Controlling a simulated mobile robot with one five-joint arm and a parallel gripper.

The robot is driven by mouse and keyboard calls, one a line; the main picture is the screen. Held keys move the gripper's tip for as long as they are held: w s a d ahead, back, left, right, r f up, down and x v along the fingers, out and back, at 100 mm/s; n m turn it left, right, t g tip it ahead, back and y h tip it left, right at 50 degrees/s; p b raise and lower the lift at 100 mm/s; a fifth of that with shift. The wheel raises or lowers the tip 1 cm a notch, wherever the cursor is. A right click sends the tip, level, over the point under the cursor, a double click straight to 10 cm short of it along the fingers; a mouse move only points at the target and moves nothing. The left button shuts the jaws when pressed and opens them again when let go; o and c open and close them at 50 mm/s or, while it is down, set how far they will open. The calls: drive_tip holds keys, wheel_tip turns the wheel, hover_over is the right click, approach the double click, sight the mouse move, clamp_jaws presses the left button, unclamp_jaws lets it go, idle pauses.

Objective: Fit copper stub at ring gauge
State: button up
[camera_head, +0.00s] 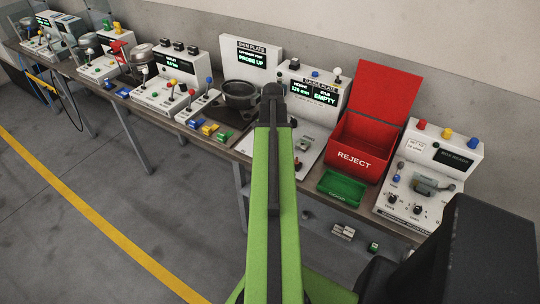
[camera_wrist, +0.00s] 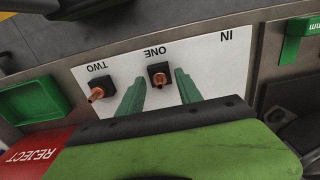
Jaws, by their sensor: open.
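In the wrist view a white plate (camera_wrist: 210,55) carries the words IN, ONE and TWO, seen upside down. A copper stub (camera_wrist: 160,79) stands in a dark square block by ONE. A second copper stub (camera_wrist: 97,94) stands in a similar block by TWO. My gripper (camera_wrist: 161,90) is open, its two green fingers over the plate. The stub by ONE appears between the fingertips in the picture; the depth gap is unclear. In the head view the gauge plate station (camera_head: 313,88) has a display reading EMPTY. I cannot pick out a ring gauge for certain.
A red REJECT bin (camera_head: 358,160) stands right of the plate, with a green tray (camera_head: 343,187) before it. A control box (camera_head: 432,165) stands further right. A dark round part (camera_head: 240,93) sits left of my arm. A green piece (camera_wrist: 302,42) shows at the wrist view's right.

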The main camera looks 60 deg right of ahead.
drive_tip(key=shift+c, duration=0.4)
clamp_jaws()
idle(0.9)
drive_tip(key=shift+r, duration=0.15)
drive_tip(key=shift+r+p, duration=2.9)
drive_tip(key=shift+p, duration=0.15)
